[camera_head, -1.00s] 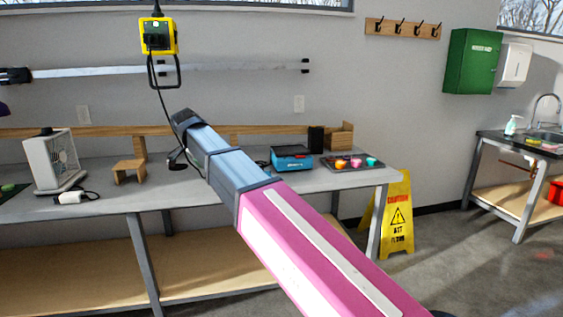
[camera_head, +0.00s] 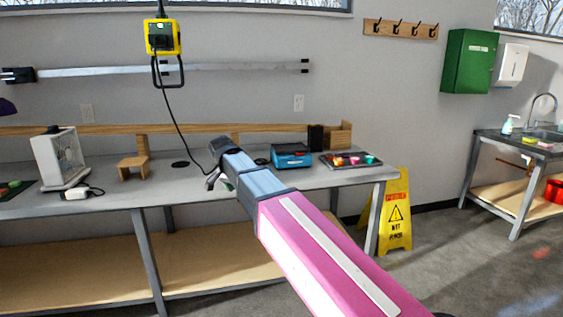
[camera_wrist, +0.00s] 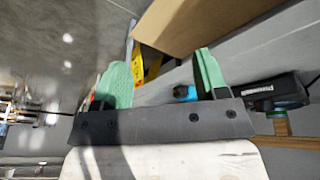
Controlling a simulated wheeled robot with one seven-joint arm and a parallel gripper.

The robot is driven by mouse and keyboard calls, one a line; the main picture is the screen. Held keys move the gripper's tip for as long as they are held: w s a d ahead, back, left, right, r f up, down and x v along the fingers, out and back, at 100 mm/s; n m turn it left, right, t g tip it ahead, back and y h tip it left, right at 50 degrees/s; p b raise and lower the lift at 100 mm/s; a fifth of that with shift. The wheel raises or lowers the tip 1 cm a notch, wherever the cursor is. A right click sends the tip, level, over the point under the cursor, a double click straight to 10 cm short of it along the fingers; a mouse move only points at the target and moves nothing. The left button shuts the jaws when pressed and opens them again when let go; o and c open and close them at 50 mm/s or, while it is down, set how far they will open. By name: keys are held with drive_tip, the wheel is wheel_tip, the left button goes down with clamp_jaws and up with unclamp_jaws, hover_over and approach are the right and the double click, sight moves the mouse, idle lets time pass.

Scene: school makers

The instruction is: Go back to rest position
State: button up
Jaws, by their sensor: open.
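My gripper (camera_head: 215,180) hangs at the far end of my blue and pink arm, in front of the workbench (camera_head: 105,192), in the head view. It is small there and partly hidden by the wrist. In the wrist view, the two green fingers of my gripper (camera_wrist: 160,76) stand wide apart with nothing between them. The gripper is open and empty.
A white fan (camera_head: 58,158), a small wooden stand (camera_head: 133,167), a blue box (camera_head: 291,156) and a dark tray (camera_head: 340,167) with colored cups stand on the bench. A yellow outlet box (camera_head: 162,37) hangs above. A yellow caution sign (camera_head: 396,215) stands right of the bench.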

drive_tip(key=s+d+f+n+g, duration=0.1)
drive_tip(key=s+d+f+n, duration=0.2)
drive_tip(key=d+f, duration=1.4)
drive_tip(key=s+d+f+n+y, duration=0.1)
drive_tip(key=s+d+f, duration=0.4)
drive_tip(key=d, duration=0.4)
drive_tip(key=s+d+f+n+g+y, duration=0.1)
drive_tip(key=s+d+f+n, duration=0.1)
drive_tip(key=s+d+f, duration=0.4)
drive_tip(key=d+f, duration=0.1)
drive_tip(key=d, duration=0.2)
drive_tip(key=shift+f+g+y, duration=0.3)
